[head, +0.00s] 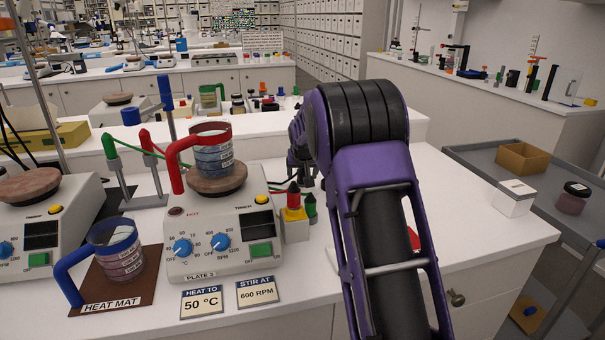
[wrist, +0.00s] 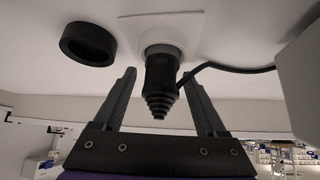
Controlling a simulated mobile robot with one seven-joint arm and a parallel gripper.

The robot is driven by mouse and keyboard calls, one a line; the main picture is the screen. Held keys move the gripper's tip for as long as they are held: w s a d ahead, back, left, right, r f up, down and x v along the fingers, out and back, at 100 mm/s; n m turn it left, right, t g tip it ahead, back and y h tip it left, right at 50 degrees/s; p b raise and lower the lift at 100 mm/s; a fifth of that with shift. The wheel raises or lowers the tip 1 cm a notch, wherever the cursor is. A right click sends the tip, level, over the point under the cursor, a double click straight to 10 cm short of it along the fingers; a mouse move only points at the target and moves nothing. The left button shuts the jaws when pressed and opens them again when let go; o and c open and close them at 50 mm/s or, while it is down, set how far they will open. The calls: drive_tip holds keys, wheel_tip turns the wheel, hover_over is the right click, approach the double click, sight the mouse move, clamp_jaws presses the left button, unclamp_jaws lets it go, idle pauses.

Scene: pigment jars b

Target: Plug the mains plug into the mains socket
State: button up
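The black mains plug (wrist: 161,76) shows in the wrist view, with a ribbed, tapering tail and a black cable running off to the right. Its wide end meets the round grey-white collar of the mains socket (wrist: 182,22), which sits on a square white plate. How deep the plug sits in the collar I cannot tell. My gripper (wrist: 158,76) is open, with one finger on each side of the plug and a visible gap on both sides. In the head view my gripper (head: 301,165) is partly hidden behind my arm, and I cannot make out plug or socket there.
A black ring (wrist: 88,43) lies beside the socket plate. A pale block (wrist: 302,75) stands close at the right in the wrist view. In the head view, the hotplate (head: 222,245) with a red-handled beaker (head: 213,155) and a yellow-and-red block (head: 294,220) stand left of my arm.

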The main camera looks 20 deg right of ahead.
drive_tip(key=p+v, duration=0.1)
drive_tip(key=v, duration=1.6)
drive_tip(key=shift+s, duration=0.2)
drive_tip(key=shift+r, duration=0.15)
